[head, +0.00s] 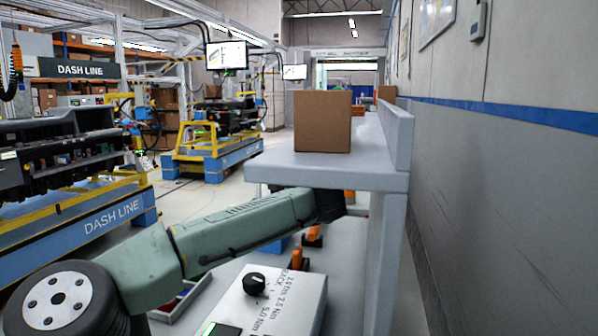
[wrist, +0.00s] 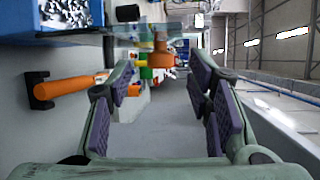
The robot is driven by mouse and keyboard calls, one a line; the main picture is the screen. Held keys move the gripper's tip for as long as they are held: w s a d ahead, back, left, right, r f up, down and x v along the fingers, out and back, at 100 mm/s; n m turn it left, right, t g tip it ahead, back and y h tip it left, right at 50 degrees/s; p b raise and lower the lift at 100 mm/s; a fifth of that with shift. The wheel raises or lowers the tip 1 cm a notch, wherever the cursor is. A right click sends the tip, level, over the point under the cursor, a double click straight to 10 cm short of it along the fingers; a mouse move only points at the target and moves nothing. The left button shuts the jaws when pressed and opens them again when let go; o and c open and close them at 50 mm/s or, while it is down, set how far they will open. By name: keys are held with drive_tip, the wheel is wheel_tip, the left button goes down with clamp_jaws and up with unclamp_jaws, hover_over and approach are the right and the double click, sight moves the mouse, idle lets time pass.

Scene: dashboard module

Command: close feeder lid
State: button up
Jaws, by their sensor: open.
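My gripper (wrist: 160,82) is open in the wrist view, its two purple-padded fingers wide apart with nothing between them. In the head view the end of my arm reaches under the front of a grey shelf (head: 330,172), and the fingers are hidden there. In the wrist view a clear, bluish plate (wrist: 135,29) lies beyond the fingertips, near an orange round part (wrist: 160,58). It may be the feeder lid, but I cannot tell for sure, nor how far open it is. No feeder lid can be made out in the head view.
A cardboard box (head: 322,121) stands on the shelf. A grey box with a black knob (head: 254,283) sits below my arm. In the wrist view, an orange cylinder (wrist: 65,87) and a blue bin (wrist: 70,14) lie left of the fingers. A wall (head: 500,180) bounds the right.

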drive_tip(key=w, duration=0.3)
drive_tip(key=shift+w+a+f+p, duration=0.25)
drive_tip(key=shift+w+p, duration=0.05)
drive_tip(key=shift+w, duration=0.05)
drive_tip(key=shift+c, duration=0.5)
